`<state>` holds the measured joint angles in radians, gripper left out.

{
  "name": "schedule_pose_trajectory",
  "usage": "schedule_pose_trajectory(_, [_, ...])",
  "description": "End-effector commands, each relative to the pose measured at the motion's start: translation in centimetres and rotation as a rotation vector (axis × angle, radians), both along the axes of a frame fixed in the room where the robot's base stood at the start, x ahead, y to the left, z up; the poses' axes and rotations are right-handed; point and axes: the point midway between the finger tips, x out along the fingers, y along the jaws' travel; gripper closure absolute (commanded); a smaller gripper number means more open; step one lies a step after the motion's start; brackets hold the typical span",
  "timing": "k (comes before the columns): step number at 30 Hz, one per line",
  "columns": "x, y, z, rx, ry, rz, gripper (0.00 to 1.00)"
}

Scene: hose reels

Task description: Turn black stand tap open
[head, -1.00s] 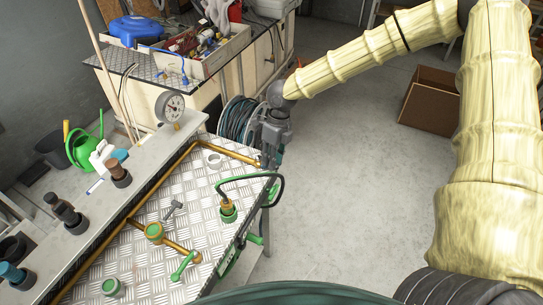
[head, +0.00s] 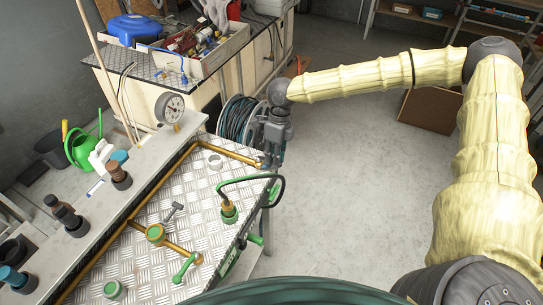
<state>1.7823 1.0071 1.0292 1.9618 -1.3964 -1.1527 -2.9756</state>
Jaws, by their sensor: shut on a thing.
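My gripper (head: 268,163) points down at the far right corner of the checker-plate table, where the brass pipe (head: 235,152) ends. It is shut there on a small part, apparently the black stand tap, which the fingers hide almost wholly. I cannot make out the tap's handle or its angle. A green lever tap (head: 184,267) stands at the near end of the other brass pipe, apart from my gripper. A grey lever (head: 174,212) lies on the plate.
A pressure gauge (head: 170,107) stands on the ledge behind. A hose reel (head: 238,120) is behind the gripper. Open floor lies to the right, with a brown box (head: 430,110).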

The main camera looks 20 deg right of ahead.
Motion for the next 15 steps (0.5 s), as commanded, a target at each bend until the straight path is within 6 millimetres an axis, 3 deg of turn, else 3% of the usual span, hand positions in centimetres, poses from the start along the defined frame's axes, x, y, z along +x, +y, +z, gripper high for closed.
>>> schedule_pose_trajectory(15, [-0.49,-0.89,-0.21,-0.001,0.004,0.032,1.0])
